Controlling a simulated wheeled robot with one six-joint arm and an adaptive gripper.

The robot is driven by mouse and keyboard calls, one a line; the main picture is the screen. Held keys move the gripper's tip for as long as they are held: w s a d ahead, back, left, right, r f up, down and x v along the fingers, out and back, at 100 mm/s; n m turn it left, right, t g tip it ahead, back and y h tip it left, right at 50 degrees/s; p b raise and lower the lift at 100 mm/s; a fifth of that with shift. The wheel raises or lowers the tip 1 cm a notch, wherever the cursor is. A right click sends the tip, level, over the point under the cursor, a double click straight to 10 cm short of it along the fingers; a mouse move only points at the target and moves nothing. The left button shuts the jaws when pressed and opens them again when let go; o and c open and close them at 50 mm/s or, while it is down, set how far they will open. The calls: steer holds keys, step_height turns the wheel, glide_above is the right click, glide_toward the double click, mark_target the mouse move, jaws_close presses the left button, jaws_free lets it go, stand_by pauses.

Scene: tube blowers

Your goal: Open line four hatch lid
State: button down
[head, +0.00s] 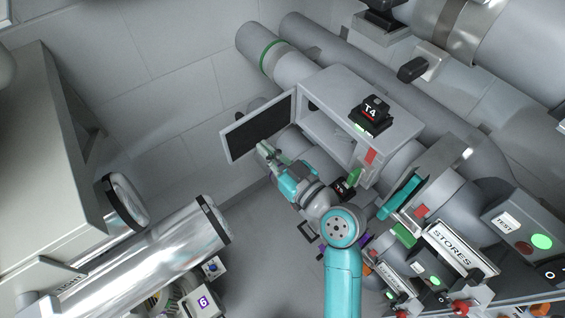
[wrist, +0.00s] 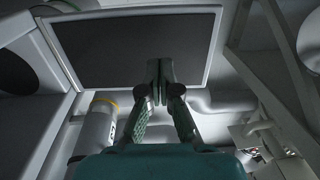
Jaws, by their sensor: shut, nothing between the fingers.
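The line four hatch is a grey box marked T4 (head: 325,110) on a large pipe. Its lid (head: 258,127), a dark panel with a pale frame, stands swung out from the box's left end, and the box front shows open. In the wrist view the lid (wrist: 110,48) spans the upper middle. My gripper (head: 264,149) is at the lid's lower right part in the head view. In the wrist view my gripper (wrist: 159,72) has its fingertips together, overlapping the lid's face and lower edge. I cannot tell whether they touch it.
Grey pipes run behind the box. A STORES panel (head: 460,247) and a green-lit TEST box (head: 518,232) are at the lower right. A clear tube (head: 150,262) and a large grey cabinet (head: 45,150) are at left. Floor between the cabinet and the lid looks free.

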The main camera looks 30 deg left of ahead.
mark_target(250, 137)
steer(key=shift+x, duration=1.55)
steer(key=x, duration=0.4)
steer(key=shift+s, duration=0.15)
